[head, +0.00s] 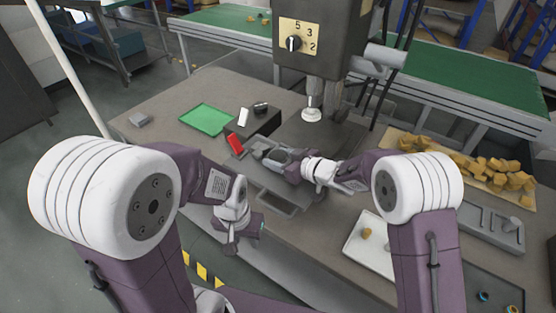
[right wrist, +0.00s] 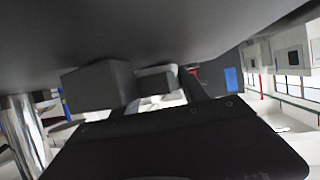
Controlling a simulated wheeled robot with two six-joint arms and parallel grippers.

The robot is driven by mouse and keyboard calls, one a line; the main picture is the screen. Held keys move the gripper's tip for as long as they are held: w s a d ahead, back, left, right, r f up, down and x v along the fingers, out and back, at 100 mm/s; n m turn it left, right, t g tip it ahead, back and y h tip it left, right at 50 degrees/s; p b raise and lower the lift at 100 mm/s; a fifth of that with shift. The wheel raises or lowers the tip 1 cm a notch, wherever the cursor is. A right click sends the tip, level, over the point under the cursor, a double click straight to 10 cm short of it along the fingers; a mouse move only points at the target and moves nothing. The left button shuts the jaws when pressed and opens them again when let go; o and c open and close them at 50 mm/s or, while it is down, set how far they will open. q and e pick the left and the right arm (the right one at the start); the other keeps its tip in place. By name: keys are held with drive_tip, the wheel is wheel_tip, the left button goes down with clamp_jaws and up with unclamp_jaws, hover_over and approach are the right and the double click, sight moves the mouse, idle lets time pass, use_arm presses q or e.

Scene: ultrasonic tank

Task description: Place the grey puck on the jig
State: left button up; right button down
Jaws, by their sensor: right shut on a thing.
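My right gripper (head: 272,157) is at the middle of the bench, in front of the press. It is shut on a small grey piece (head: 259,146), which looks like the grey puck but is mostly hidden by the fingers. In the right wrist view a grey block (right wrist: 156,79) shows beyond the dark gripper body. A grey metal fixture (head: 270,193) lies under and in front of the right gripper; it may be the jig, but I cannot tell for sure. My left gripper (head: 246,230) hangs by the bench's front edge, apart from the fixture; its jaws are unclear.
The press head (head: 318,40) with a dial stands behind the right gripper, its white-tipped ram (head: 312,114) overhead. A white tray (head: 352,244) and a tray of yellowish pieces (head: 400,140) are right.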

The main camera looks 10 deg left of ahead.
drive_tip(key=shift+s+f, duration=0.1)
drive_tip(key=shift+f, duration=0.05)
drive_tip(key=c, duration=0.6)
unclamp_jaws()
drive_tip(key=shift+r, duration=0.3)
drive_tip(key=p+v, duration=0.1)
drive_tip(key=v, duration=1.1)
drive_tip(key=shift+d+f, duration=0.1)
drive_tip(key=shift+f, duration=0.05)
